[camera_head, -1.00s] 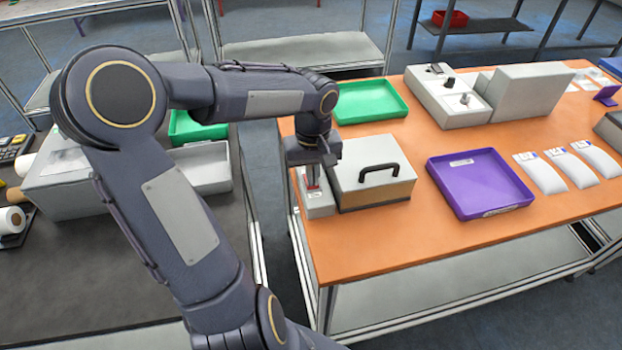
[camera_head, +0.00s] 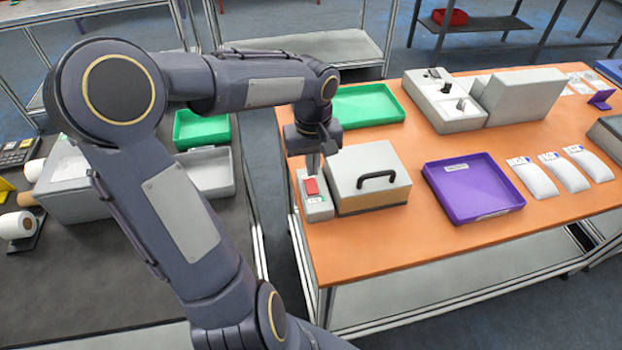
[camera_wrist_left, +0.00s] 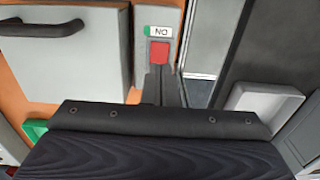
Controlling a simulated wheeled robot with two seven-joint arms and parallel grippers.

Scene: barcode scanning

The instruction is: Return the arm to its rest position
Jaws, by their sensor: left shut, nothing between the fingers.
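My left arm comes in from the left and reaches over to the orange table (camera_head: 420,262). My left gripper (camera_head: 313,172) points down and is shut and empty. It hangs above a small grey switch box (camera_head: 318,210) with a red button (camera_head: 311,186) at the table's left edge. The left wrist view shows the shut fingers (camera_wrist_left: 161,88) beside the red button (camera_wrist_left: 159,53) and a label reading "ON" (camera_wrist_left: 159,31). Whether the fingertips touch the box cannot be told. My right gripper is not in view.
A box with a black handle (camera_head: 370,172) stands right beside the switch box. A purple tray (camera_head: 472,187), a green tray (camera_head: 368,105), a grey machine (camera_head: 520,97) and several white packets (camera_head: 563,172) are on the table. A dark table (camera_head: 75,285) stands left.

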